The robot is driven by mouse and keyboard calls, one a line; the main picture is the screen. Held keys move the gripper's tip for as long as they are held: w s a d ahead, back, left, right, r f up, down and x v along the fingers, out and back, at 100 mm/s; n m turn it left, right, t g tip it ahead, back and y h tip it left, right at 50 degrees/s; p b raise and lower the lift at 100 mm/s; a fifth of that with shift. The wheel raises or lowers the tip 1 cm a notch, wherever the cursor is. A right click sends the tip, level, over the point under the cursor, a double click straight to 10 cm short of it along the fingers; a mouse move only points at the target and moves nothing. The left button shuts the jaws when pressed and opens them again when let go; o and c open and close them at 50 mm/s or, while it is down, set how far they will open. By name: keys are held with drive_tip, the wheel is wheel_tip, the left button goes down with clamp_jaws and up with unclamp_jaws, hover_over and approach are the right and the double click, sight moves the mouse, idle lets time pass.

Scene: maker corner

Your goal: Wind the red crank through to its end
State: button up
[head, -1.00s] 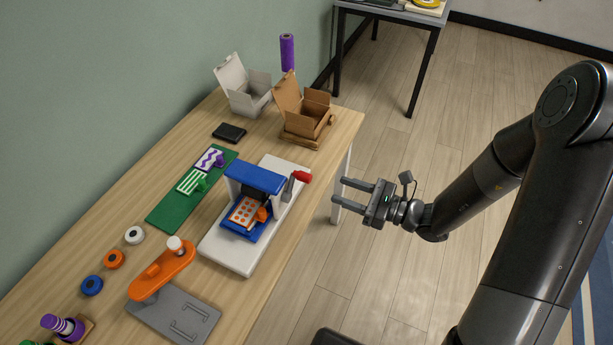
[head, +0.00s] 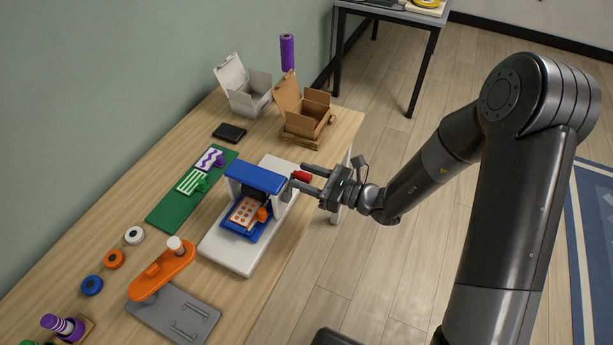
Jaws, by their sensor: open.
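The red crank handle (head: 302,176) sticks out from the right side of a blue press (head: 257,178) on a white base (head: 229,257). A grey crank arm links the handle to the press and is now mostly hidden by my gripper. A card with orange dots (head: 245,212) lies in the press's blue tray. My gripper (head: 303,178) is open, its two fingers pointing left, one on the far side and one on the near side of the red handle. I cannot tell whether either finger touches it.
An open cardboard box (head: 303,115) and an open white box (head: 248,95) stand behind the press. A green board (head: 176,209) lies to its left. An orange arm on a grey plate (head: 176,314) is in front.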

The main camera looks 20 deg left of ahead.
drive_tip(key=shift+c, duration=0.3)
clamp_jaws()
idle(0.4)
drive_tip(key=s+f+n, duration=0.2)
drive_tip(key=s+n, duration=0.7)
drive_tip(key=n, duration=1)
drive_tip(key=shift+s, duration=0.35)
idle(0.4)
